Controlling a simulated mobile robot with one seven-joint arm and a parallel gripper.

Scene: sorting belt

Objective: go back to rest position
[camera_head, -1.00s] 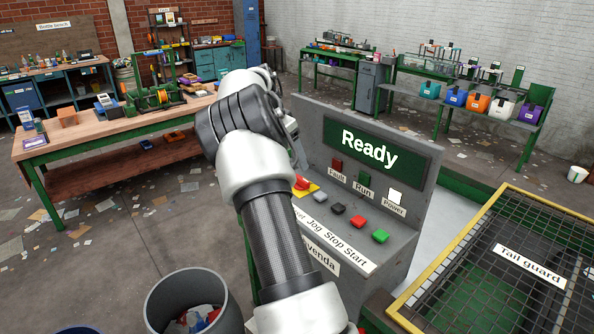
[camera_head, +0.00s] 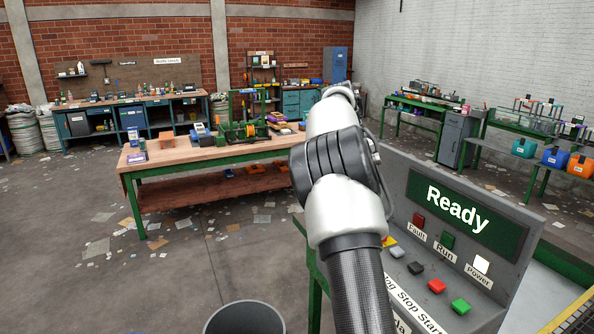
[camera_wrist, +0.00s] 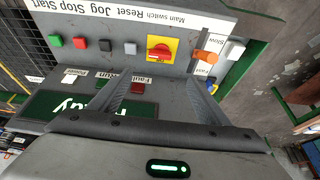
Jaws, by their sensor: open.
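My gripper (camera_wrist: 160,82) is open in the wrist view, with two fingers spread and nothing seen between them. It faces the control console (camera_wrist: 185,20), which appears upside down there. The red main switch on its yellow plate (camera_wrist: 162,48) shows beyond the fingertips; I cannot tell the exact gap. In the head view my arm reaches up and away left of the console (camera_head: 400,172), and hides my gripper. The console screen (camera_head: 460,212) reads "Ready". The Power lamp (camera_head: 481,263) is white; the Fault lamp (camera_head: 418,220) and Run lamp (camera_head: 447,239) look dark.
A long wooden workbench (camera_head: 200,153) with tools stands behind at left. A bin (camera_head: 245,318) sits on the floor in front. Green shelves with coloured boxes (camera_head: 555,157) stand at right. A yellow-edged guard (camera_head: 575,312) is at bottom right. The left floor is open, with scattered papers.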

